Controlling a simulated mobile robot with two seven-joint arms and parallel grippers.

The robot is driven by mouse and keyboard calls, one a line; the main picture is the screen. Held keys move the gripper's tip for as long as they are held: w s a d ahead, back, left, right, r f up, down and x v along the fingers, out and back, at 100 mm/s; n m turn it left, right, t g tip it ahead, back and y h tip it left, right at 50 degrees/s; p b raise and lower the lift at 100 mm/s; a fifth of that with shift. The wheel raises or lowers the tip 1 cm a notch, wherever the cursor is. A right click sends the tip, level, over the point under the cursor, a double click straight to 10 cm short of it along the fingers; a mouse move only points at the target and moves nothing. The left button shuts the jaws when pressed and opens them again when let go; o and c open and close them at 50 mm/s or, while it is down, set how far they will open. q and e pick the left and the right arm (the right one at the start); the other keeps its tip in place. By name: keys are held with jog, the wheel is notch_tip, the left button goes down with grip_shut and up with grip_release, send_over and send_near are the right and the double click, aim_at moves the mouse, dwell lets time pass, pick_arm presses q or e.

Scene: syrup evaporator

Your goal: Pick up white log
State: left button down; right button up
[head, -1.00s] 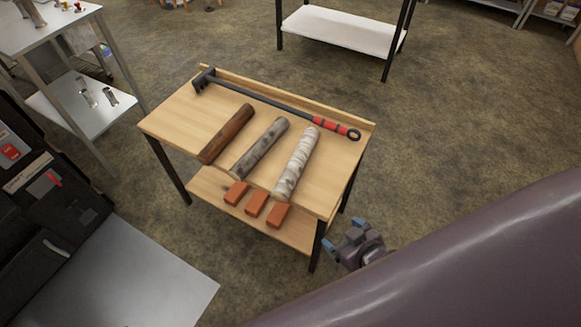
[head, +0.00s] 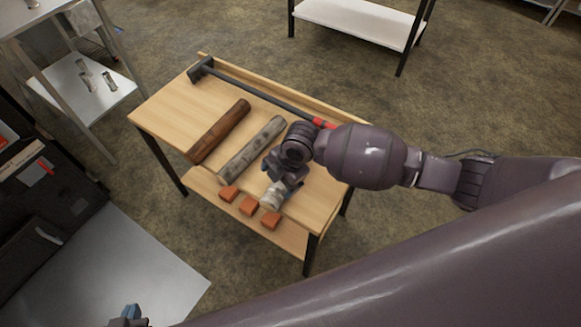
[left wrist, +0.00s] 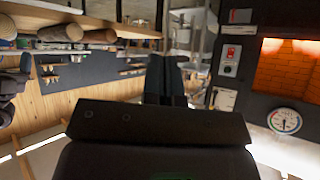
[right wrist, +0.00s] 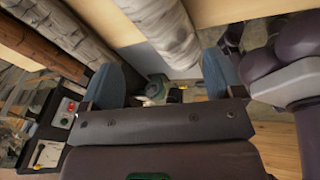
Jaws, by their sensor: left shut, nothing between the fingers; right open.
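The white log (head: 271,198) lies on the wooden table, with pale mottled bark. In the head view my right gripper (head: 282,176) and wrist cover most of it, and only its near end shows clearly. In the right wrist view the white log (right wrist: 163,32) lies ahead, in the gap between the blue fingers. My right gripper (right wrist: 162,82) is open, and no contact with the log is visible. My left gripper (head: 130,314) is at the bottom edge of the head view. The left wrist view shows its fingers (left wrist: 165,78) shut and empty.
A grey log (head: 250,150) and a brown log (head: 219,132) lie left of the white one on the table (head: 165,110). A long tool (head: 255,93) lies along the back rim. Three orange bricks (head: 248,206) sit on the shelf below.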

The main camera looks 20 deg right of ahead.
jog(key=w+d+r+n+h, duration=0.1)
jog(key=w+d, duration=0.1)
jog(key=w+d+r+n+g+h, duration=0.1)
jog(key=w, duration=0.1)
jog(key=w+d+r+n+h, duration=0.1)
jog(key=d+r+n, duration=0.1)
jog(key=shift+w+d+g, duration=0.3)
jog(key=shift+w, duration=0.1)
notch_tip(320, 180, down, 5)
jog(key=shift+f+b, duration=0.1)
jog(key=shift+b, duration=0.75)
jog(key=shift+f, duration=0.3)
notch_tip(320, 180, down, 4)
jog(key=shift+w+a+f+b, duration=0.1)
jog(key=shift+w+a+b, duration=0.05)
jog(key=shift+b, duration=0.55)
jog(key=shift+f, duration=0.3)
jog(key=shift+w, duration=0.1)
jog(key=shift+r, duration=0.1)
jog(key=c, duration=1)
jog(key=shift+c, duration=1.1)
